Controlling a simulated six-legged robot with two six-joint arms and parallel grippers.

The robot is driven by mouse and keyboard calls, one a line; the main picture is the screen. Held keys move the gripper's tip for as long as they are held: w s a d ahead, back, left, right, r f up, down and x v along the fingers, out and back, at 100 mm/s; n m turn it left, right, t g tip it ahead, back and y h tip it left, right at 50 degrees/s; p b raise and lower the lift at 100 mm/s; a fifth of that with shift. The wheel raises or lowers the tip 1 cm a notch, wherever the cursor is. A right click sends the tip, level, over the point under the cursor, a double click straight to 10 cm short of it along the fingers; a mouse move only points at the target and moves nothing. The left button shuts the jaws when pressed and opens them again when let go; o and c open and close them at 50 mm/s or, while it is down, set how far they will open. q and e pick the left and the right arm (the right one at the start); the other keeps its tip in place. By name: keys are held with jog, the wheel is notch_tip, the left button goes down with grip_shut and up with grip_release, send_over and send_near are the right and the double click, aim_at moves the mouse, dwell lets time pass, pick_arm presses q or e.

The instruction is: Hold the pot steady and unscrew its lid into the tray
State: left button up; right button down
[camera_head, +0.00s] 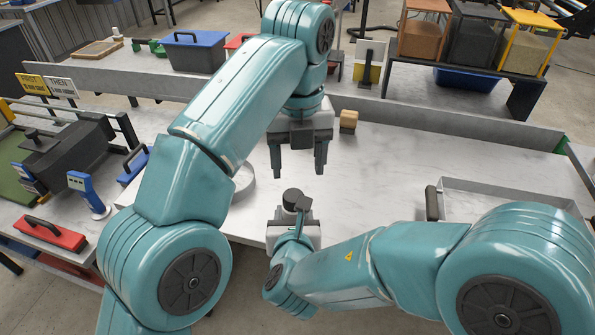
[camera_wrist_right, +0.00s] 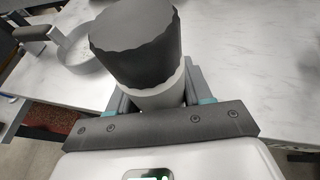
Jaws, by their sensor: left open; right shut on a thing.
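The pot (camera_wrist_right: 160,97) has a pale grey body under a wide dark lid (camera_wrist_right: 135,40) with a scalloped edge. My right gripper (camera_wrist_right: 160,105) is shut on the pot's body, below the lid. In the head view the dark lid (camera_head: 291,196) shows at the right gripper (camera_head: 298,210), with the pot's body mostly hidden. My left gripper (camera_head: 299,165) is open and empty, fingers down, above and beyond the lid and apart from it. A shallow metal tray (camera_head: 500,188) with a dark handle lies at the right, partly behind my right arm.
A round metal pan (camera_head: 243,181) lies left of the grippers, partly behind my left arm; its dark handle shows in the right wrist view (camera_wrist_right: 33,33). A small wooden block (camera_head: 348,121) stands near the rear ledge. The bench middle (camera_head: 385,165) is clear.

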aim_at(300, 192)
pick_arm(q)
notch_tip(300, 192, down, 8)
jog(key=shift+r, duration=0.2)
dwell(0.3)
jog(key=c, duration=0.9)
jog(key=shift+d, duration=0.1)
jog(key=shift+c, duration=1.2)
